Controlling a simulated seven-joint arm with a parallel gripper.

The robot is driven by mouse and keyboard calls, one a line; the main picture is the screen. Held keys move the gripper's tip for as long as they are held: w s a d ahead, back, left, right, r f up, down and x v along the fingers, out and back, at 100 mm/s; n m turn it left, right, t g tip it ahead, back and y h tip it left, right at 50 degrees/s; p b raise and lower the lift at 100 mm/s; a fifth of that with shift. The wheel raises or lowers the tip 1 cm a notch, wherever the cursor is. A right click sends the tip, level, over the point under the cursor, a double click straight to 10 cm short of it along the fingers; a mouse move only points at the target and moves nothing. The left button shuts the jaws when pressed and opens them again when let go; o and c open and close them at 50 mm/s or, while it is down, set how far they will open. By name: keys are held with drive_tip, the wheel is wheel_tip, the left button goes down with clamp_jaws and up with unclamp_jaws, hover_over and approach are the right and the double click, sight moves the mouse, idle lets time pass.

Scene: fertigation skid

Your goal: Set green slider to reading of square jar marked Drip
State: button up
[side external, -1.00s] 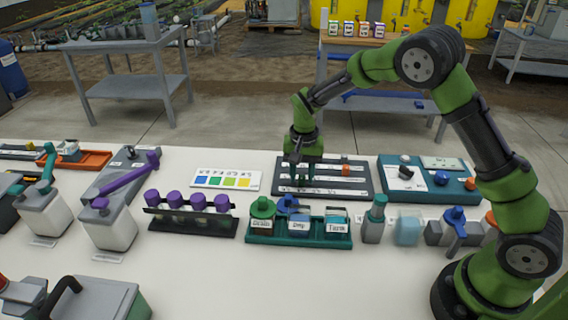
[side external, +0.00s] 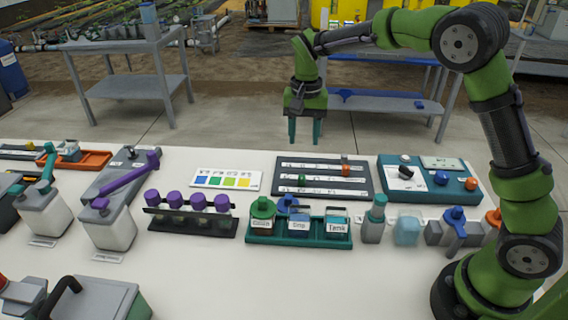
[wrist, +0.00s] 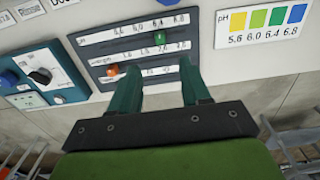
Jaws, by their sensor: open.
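The dark slider panel (side external: 282,187) lies on the white table. Its green slider (side external: 302,180) sits in the lower slot, and an orange slider (side external: 345,168) sits in another slot. In the wrist view the green slider (wrist: 160,37) stands close to the 6.4 mark; the orange slider (wrist: 112,70) is in the other slot. The square jar marked Drip (side external: 299,226) is in the middle of a green tray (side external: 260,240); its liquid colour is hard to tell. My gripper (side external: 304,140) is open and empty, above and behind the panel; its fingers also show in the wrist view (wrist: 158,72).
A pH colour card (side external: 226,181) lies left of the panel; the wrist view shows it (wrist: 262,24) marked 5.6 to 6.8, yellow through green to blue. A teal box (side external: 428,185) with knobs stands right of the panel. Purple-capped vials (side external: 188,203) stand front left.

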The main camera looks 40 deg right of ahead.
drive_tip(key=shift+r, duration=2.25)
drive_tip(key=s+r+n+t+y, duration=0.1)
drive_tip(key=s+r+n+t, duration=0.1)
drive_tip(key=s, duration=1)
drive_tip(key=s+a+r+n+t+y, duration=0.1)
drive_tip(key=s+r+n+t, duration=0.2)
drive_tip(key=s, duration=0.9)
drive_tip(key=shift+a+t, duration=0.15)
drive_tip(key=shift+t, duration=0.95)
